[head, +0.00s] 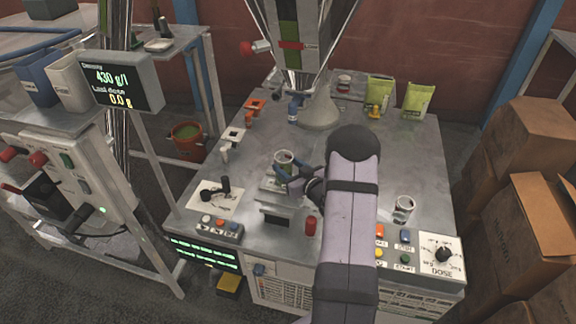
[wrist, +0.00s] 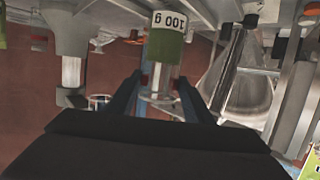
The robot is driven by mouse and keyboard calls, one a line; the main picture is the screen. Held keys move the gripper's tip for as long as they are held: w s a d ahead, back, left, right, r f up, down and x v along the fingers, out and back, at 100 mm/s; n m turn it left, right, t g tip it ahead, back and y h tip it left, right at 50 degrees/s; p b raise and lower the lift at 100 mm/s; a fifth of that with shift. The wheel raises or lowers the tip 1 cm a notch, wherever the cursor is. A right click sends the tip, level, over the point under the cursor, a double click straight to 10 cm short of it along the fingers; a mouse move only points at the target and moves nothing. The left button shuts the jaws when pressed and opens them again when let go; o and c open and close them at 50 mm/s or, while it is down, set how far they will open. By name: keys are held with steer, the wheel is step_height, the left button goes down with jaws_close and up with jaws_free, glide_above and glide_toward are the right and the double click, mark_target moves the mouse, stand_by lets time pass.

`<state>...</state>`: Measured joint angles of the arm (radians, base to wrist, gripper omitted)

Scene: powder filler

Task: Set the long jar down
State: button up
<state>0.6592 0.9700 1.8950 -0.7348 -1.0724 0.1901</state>
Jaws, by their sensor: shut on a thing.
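My gripper (head: 290,184) is shut on a clear jar (head: 284,160) with a green band. In the wrist view the jar (wrist: 166,48) sits between the two blue fingers (wrist: 163,98), and its label reads "100 g" upside down. In the head view the jar is upright, over or on a small weighing platform (head: 270,186) in front of the filler nozzle. I cannot tell whether its base touches anything. My arm and fingers hide part of the jar and platform.
The filler hopper (head: 290,30) hangs behind the jar. Green bags (head: 417,100) are at the back. Bare tabletop (head: 400,160) lies at right.

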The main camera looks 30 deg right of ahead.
steer(key=shift+f+b, duration=0.5)
steer(key=shift+f, duration=0.15)
stand_by(0.5)
steer(key=o, duration=1.3)
steer(key=shift+s, duration=0.1)
steer(key=b+v, duration=0.1)
steer(key=v, duration=0.6)
steer(key=shift+r, duration=0.15)
